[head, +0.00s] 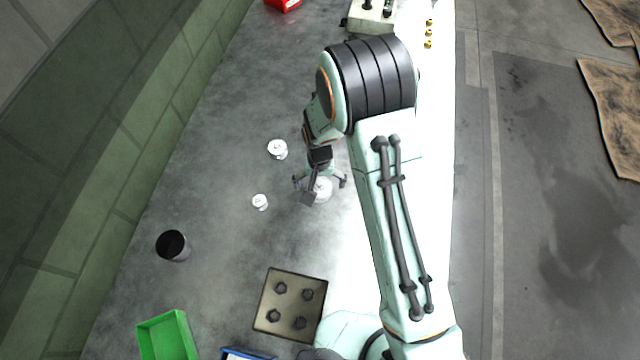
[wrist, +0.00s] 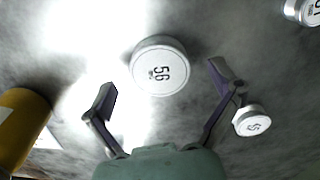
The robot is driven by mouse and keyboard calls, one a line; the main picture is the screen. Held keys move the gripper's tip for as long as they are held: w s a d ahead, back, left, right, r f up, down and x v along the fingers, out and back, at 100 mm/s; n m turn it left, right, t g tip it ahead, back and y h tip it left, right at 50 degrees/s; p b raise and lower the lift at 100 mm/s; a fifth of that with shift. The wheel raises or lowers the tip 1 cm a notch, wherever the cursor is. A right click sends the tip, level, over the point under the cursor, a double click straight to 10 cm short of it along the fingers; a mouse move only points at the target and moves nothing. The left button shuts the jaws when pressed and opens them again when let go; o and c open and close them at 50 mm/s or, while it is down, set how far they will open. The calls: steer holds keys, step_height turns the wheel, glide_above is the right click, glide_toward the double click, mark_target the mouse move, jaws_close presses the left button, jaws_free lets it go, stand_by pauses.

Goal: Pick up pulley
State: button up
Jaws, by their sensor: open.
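No thing in view is clearly a pulley; I cannot tell whether one of the round white-topped metal pieces is meant. The largest piece (head: 323,189), marked 56 in the wrist view (wrist: 160,66), stands upright under my gripper (head: 319,181). In the wrist view my gripper (wrist: 164,82) is open and empty, with the fingers spread on either side of this piece. A small piece (head: 260,202) stands beside one finger in the wrist view (wrist: 252,121). A middle-sized piece (head: 278,149) stands farther back, cut off at the wrist view's corner (wrist: 304,11).
A black cup (head: 173,246), a green bin (head: 167,337) and a square plate with dark knobs (head: 290,304) are on the grey table. A red bin (head: 283,4) lies at the far edge. A yellow cylinder (wrist: 20,125) is at the wrist view's left.

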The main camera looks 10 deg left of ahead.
steer(key=shift+f, duration=0.4)
steer(key=c, duration=1.3)
steer(key=shift+c, duration=0.2)
steer(key=shift+r, duration=0.1)
